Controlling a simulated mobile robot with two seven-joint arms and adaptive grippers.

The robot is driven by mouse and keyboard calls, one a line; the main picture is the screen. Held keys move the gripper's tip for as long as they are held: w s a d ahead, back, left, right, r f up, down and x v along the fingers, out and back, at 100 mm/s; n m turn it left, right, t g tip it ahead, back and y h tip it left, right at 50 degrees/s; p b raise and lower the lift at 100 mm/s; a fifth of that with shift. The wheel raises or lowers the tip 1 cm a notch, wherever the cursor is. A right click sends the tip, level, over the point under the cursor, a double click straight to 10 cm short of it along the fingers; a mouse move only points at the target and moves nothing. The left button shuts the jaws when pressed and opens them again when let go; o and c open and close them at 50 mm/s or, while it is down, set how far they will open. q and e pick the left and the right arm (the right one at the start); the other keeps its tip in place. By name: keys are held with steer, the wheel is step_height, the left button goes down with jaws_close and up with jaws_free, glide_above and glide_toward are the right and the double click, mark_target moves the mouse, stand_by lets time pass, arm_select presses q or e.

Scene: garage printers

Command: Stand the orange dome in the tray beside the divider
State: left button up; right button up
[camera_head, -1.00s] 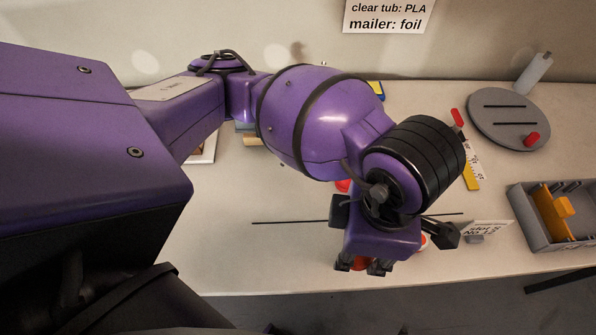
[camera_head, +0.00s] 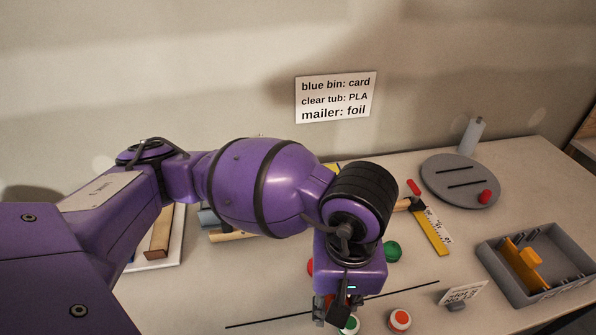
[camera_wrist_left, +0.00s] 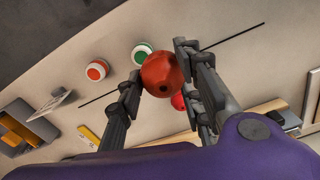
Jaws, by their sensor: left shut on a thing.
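The orange dome (camera_wrist_left: 161,73) is a rounded orange-red piece with a small dark hole. In the left wrist view my left gripper (camera_wrist_left: 158,64) is shut on it, one finger on each side. In the head view my left gripper (camera_head: 328,310) is over the table's front part, left of the tray, and mostly hides the dome. The grey tray (camera_head: 494,272) is at the right, with the yellow-orange divider (camera_head: 523,266) standing inside it. The tray also shows in the left wrist view (camera_wrist_left: 42,127) at the lower left. My right gripper is not in view.
A red-topped white round piece (camera_head: 399,320) and a green-topped one (camera_head: 349,325) stand near the gripper. A thin dark rod (camera_head: 290,317) lies on the table. A small printed sign (camera_head: 463,294) stands just left of the tray. A grey disc (camera_head: 459,181) lies behind.

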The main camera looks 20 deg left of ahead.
arm_select(q)
steer(key=w+a+r+m, duration=0.3)
steer(key=w+a, duration=0.6)
steer(key=a, duration=0.3)
steer(key=shift+m, duration=0.5)
